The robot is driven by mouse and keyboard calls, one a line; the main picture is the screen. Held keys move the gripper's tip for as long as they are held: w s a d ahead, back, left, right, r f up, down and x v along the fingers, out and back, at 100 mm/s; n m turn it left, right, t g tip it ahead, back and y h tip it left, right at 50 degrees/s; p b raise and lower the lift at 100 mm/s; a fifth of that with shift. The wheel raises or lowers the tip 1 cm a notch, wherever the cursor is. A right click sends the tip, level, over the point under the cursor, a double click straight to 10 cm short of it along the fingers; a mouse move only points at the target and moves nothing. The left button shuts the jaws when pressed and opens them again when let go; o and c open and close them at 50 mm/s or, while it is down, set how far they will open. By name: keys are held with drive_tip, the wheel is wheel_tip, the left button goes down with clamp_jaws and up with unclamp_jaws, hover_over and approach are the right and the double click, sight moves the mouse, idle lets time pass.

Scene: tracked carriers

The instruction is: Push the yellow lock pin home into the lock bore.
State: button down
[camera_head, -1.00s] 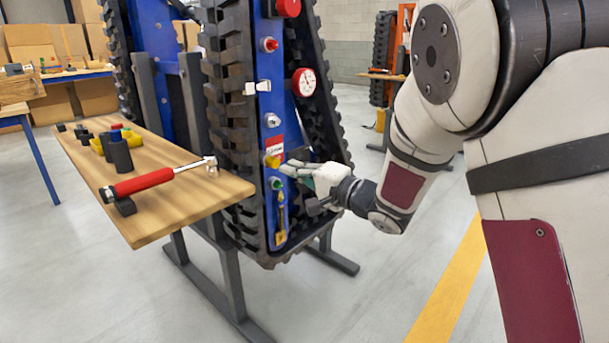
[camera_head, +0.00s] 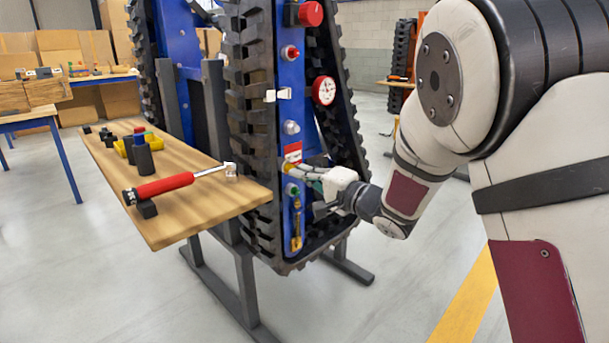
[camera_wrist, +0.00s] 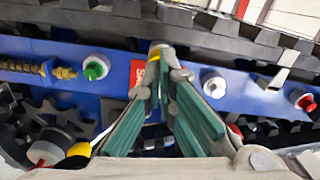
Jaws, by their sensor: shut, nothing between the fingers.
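The yellow lock pin (camera_head: 287,168) shows as a small yellow bit on the blue carrier's front plate, below the red and white label. In the wrist view a sliver of yellow (camera_wrist: 153,54) shows right behind my fingertips, beside a grey round end. My gripper (camera_head: 296,170) is shut and empty, its tips at the pin from the right. In the wrist view the green-padded fingers (camera_wrist: 165,68) meet in front of the pin. I cannot tell whether they touch it. The lock bore and how deep the pin sits are hidden.
A green button (camera_head: 292,190) sits just below the pin and a silver knob (camera_head: 291,128) above. A red gauge (camera_head: 324,91) is higher up. Black track treads (camera_head: 249,120) flank the plate. A wooden table (camera_head: 180,215) with a red-handled tool (camera_head: 165,187) stands left.

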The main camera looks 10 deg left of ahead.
drive_tip(key=shift+w+a, duration=0.15)
drive_tip(key=shift+w, duration=0.05)
idle(0.3)
